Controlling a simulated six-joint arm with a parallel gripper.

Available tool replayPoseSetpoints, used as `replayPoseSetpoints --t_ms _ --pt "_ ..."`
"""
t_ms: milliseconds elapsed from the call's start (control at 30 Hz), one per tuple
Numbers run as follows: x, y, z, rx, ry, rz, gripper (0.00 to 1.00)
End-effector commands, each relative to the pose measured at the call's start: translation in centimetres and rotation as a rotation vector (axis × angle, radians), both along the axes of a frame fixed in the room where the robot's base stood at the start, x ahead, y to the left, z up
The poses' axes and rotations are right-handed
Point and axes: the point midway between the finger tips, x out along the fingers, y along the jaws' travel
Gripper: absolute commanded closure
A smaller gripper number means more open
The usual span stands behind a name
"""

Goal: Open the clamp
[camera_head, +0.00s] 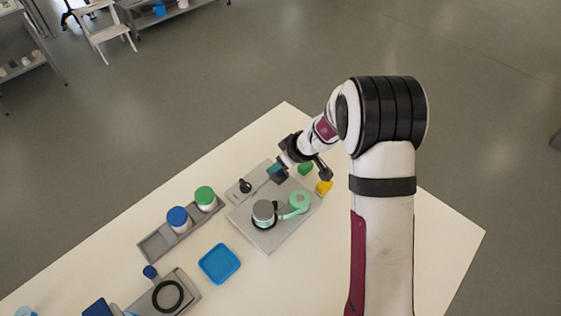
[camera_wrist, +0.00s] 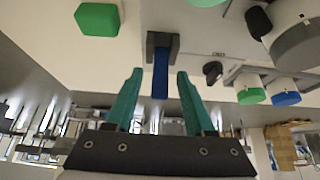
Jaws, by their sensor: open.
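In the wrist view, a dark grey bracket with a blue lever (camera_wrist: 160,75), which looks like the clamp, sits on the pale base. The lever points toward my gripper (camera_wrist: 160,75). My gripper is open, with one teal finger on each side of the lever. Gaps show between the lever and both fingers in this view, so it is not gripped. In the head view, my gripper (camera_head: 278,171) is low at the back edge of the grey base plate (camera_head: 277,238). The clamp cannot be made out clearly there.
On the plate are a grey-lidded cylinder (camera_head: 264,208), a mint-green part (camera_head: 299,202) and a black knob (camera_head: 245,185). Green (camera_head: 306,168) and yellow (camera_head: 324,187) blocks lie close by. Blue-lidded (camera_head: 177,217) and green-lidded (camera_head: 205,196) jars stand left. A blue tray (camera_head: 219,263) lies in front.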

Motion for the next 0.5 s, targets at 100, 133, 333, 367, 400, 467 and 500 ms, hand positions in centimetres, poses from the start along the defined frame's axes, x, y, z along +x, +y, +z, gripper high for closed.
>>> replayPoseSetpoints --t_ms 100,133,333,367,400,467,500 --pt "-0.2 -0.3 0.7 0.001 -0.001 0.000 0.46" --pt "-0.4 -0.4 1.1 0.002 -0.001 -0.001 0.46" --pt "-2.2 -2.4 5.8 0.000 -0.006 -0.001 0.46" --pt "-2.6 -2.7 6.6 0.000 -0.005 -0.002 0.46" --pt "-3.1 -3.2 7.7 0.000 -0.006 -0.003 0.46" --pt "-3.7 -3.9 9.3 0.000 -0.006 -0.003 0.46" --pt "-4.1 -4.2 10.2 0.000 -0.006 -0.003 0.46"
